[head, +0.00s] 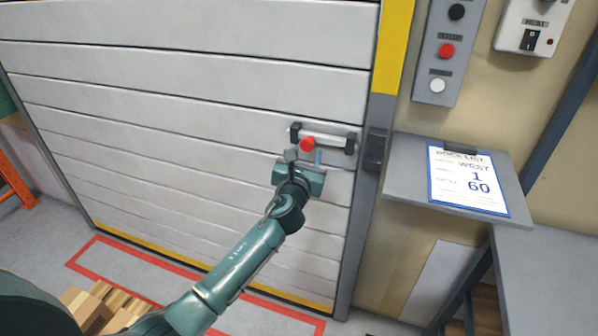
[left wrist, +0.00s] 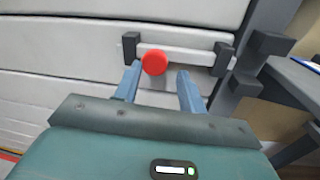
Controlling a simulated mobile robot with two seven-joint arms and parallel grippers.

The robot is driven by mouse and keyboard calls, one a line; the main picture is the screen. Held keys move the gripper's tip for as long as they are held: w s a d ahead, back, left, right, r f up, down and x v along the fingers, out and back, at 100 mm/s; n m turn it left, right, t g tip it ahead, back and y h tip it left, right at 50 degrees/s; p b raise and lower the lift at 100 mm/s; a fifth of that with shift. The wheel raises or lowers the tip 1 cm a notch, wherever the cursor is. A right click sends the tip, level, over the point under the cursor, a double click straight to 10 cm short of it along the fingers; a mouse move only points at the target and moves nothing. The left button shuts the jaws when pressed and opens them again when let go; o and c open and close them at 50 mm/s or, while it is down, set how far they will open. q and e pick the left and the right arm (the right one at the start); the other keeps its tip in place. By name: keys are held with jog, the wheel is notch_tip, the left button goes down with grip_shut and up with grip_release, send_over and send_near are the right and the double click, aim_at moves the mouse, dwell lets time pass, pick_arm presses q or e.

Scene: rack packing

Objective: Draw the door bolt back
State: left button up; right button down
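The door bolt (head: 328,140) is a pale bar between two dark brackets on the white slatted door (head: 200,90). Its red knob (head: 307,144) is near the left bracket; the knob also shows in the left wrist view (left wrist: 154,62). A dark keeper (head: 375,150) is on the door frame to the right. I see no bar crossing the gap to it. My left gripper (head: 305,157) is open just below the bolt. In the left wrist view its fingertips (left wrist: 158,72) stand on either side of the knob, the left one closer. I cannot tell whether they touch it. My right gripper is not in view.
A button panel (head: 446,50) and a switch box (head: 533,25) hang above. Wooden pallet pieces (head: 92,308) lie at lower left. A red line marks the floor.

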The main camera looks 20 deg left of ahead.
pick_arm(q)
jog(key=s, duration=0.8)
jog(key=shift+s+d, duration=0.35)
jog(key=shift+s, duration=0.05)
